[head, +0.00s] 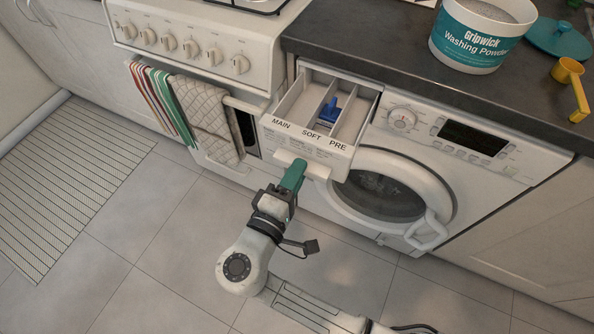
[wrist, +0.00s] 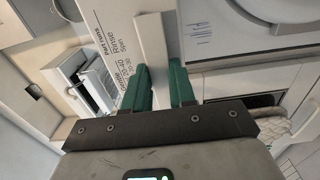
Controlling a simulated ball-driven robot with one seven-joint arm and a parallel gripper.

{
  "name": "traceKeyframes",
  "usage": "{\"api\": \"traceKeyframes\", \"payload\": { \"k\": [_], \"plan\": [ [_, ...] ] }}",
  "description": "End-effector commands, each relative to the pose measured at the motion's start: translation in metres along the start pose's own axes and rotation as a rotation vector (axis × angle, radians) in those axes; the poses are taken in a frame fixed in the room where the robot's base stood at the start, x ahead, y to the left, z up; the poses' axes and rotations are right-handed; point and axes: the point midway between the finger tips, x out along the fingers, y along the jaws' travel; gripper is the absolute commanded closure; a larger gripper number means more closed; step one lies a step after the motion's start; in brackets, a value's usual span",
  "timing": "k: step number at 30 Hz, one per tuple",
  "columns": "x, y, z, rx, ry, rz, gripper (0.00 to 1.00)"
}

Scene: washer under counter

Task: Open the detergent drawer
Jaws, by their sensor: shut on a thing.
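The detergent drawer (head: 318,146) is pulled out from the upper left of the washing machine (head: 470,165). Its MAIN, SOFT and PRE compartments are in view, with a blue insert (head: 330,112) in the middle one. The white drawer handle (head: 318,171) sticks out from the drawer's front, and it also shows in the wrist view (wrist: 152,38). My gripper (head: 299,165) has green fingers shut on the handle near its left end. In the wrist view, the fingers (wrist: 160,78) lie on both sides of the handle.
The washer door (head: 385,190) is shut, right of the drawer. A stove (head: 190,40) with hanging towels (head: 205,110) stands at left. A washing powder tub (head: 480,40) and yellow scoop (head: 572,85) are on the dark counter (head: 370,55).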

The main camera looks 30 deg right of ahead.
Motion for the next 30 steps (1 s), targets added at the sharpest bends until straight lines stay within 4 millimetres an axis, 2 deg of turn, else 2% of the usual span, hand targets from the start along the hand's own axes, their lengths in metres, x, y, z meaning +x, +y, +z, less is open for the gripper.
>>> {"api": "traceKeyframes", "payload": {
  "k": [1, 5, 6, 12, 22, 26, 30],
  "plan": [
    [0.000, -0.008, 0.002, -0.008, 0.001, -0.013, 1.00],
    [0.000, -0.008, 0.002, -0.008, 0.000, -0.013, 1.00],
    [0.000, -0.008, 0.002, -0.008, 0.000, -0.014, 0.72],
    [0.000, -0.006, 0.001, -0.006, -0.001, -0.011, 0.53],
    [-0.005, -0.003, 0.000, -0.002, 0.001, -0.007, 0.53],
    [-0.022, -0.003, -0.001, -0.002, 0.004, -0.007, 0.53],
    [-0.050, -0.003, -0.001, -0.002, 0.004, -0.007, 0.53]
  ]
}}
